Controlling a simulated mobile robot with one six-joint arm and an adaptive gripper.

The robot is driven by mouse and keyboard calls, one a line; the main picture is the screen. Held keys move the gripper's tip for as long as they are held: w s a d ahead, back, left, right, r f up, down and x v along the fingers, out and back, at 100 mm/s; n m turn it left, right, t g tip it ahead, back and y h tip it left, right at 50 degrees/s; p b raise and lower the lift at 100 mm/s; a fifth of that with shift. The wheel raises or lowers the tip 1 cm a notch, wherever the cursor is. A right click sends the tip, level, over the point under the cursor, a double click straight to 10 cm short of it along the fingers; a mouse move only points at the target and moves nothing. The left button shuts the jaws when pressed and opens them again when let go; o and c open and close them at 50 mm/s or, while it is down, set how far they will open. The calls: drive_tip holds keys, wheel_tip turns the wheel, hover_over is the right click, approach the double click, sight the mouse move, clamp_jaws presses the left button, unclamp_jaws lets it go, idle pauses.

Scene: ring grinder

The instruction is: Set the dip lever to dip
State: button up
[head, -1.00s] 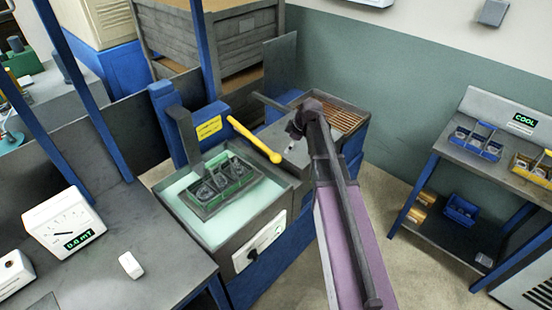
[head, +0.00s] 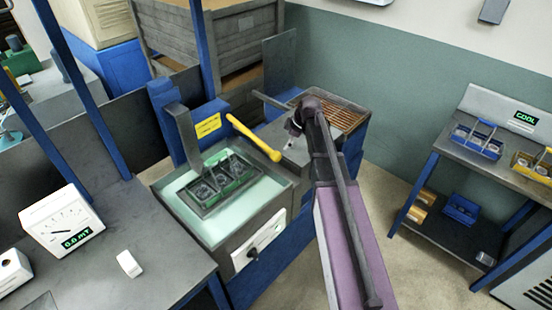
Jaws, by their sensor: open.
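The dip lever (head: 254,138) is a yellow bar with a rounded end, sloping down to the right from the blue post of the dip tank (head: 271,208). A dark basket (head: 205,208) with round parts hangs from a grey bracket (head: 182,135) and sits low in the pale green liquid. My gripper (head: 292,130) is at the dark end of my arm, just right of the lever's rounded end, with a small gap seeming to show between them. It is small and partly hidden by my wrist; its jaws are open and hold nothing visible.
A bench with a meter (head: 62,220) and a white block (head: 130,264) stands at left. A grate-topped unit (head: 345,112) is behind my arm. A shelf (head: 455,160) with blue and yellow bins is at right. Open floor lies between.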

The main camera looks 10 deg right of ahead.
sight(278, 153)
drive_tip(key=shift+b+x, duration=5.3)
drive_tip(key=shift+x, duration=0.9)
drive_tip(key=shift+s+d, duration=0.1)
drive_tip(key=c, duration=1.3)
drive_tip(key=shift+r, duration=0.1)
